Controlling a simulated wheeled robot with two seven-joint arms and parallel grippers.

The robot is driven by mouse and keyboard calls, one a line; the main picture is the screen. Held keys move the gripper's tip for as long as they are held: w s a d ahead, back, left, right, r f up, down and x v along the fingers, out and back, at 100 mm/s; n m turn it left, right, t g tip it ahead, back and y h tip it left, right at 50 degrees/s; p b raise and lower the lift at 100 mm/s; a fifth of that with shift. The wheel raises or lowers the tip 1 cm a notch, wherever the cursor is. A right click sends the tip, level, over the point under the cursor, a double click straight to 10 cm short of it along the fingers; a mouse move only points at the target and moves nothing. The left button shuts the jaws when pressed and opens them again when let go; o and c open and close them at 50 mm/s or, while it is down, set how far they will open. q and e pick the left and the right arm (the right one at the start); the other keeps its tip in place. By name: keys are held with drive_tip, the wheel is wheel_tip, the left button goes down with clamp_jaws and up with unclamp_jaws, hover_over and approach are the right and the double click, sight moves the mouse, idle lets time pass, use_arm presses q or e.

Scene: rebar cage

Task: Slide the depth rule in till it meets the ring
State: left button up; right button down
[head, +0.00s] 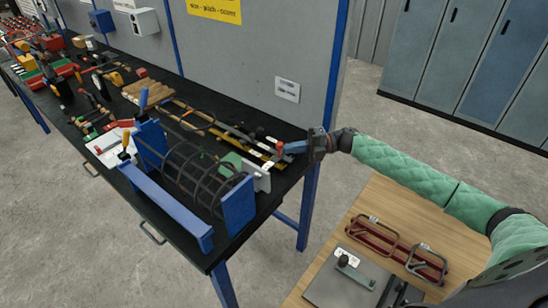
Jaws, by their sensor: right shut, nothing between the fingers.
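A dark rebar cage (200,172) with several rings lies in a blue jig (170,208) on the black bench. Long thin strips (225,138) lie behind the cage, one of them yellowish; I cannot tell which piece is the depth rule, nor whether it touches a ring. My right gripper (283,149) is at the bench's right end, behind and to the right of the cage. Its fingers are shut with nothing between them, close to the strips' ends. My left gripper is not in view.
A green block (231,162) and a pale plate (263,179) stand beside the cage. Hand tools and bins crowd the bench's far left. A grey panel (255,60) rises behind the bench.

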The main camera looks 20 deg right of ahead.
drive_tip(key=shift+s+a, duration=0.3)
drive_tip(key=shift+a, duration=0.25)
idle(0.9)
drive_tip(key=shift+w+d+r+b, duration=0.25)
drive_tip(key=shift+w+d+r, duration=0.15)
drive_tip(key=shift+d+r, duration=0.25)
drive_tip(key=shift+w+d+r+b, duration=0.2)
drive_tip(key=shift+w+d+r, duration=0.2)
drive_tip(key=shift+d, duration=0.3)
